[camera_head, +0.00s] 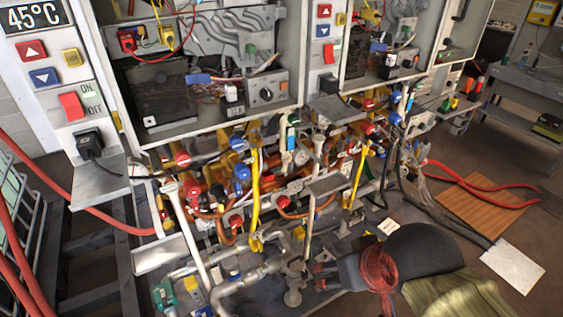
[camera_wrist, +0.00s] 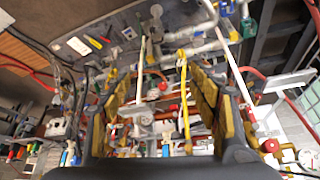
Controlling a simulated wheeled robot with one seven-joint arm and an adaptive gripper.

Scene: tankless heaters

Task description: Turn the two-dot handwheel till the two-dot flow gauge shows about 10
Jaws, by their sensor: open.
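My gripper (camera_wrist: 158,80) shows in the wrist view with its two yellow-padded fingers spread apart. No object is clamped between them; pipes and small fittings show in the gap behind. Several red and blue knobs or handwheels sit among the pipes under the heater cabinets, such as a red one (camera_head: 236,220) and a blue one (camera_head: 242,171). Dot marks are too small to read, so I cannot tell which is the two-dot handwheel. The two-dot flow gauge and its reading cannot be made out either.
Open heater cabinets (camera_head: 210,75) stand above crowded pipes. A yellow hose (camera_head: 256,190) and a white pipe (camera_head: 195,225) run down in front. Red hoses (camera_head: 485,190) lie on the floor at right by a brown board (camera_head: 470,215). A grey workbench (camera_head: 525,85) stands behind.

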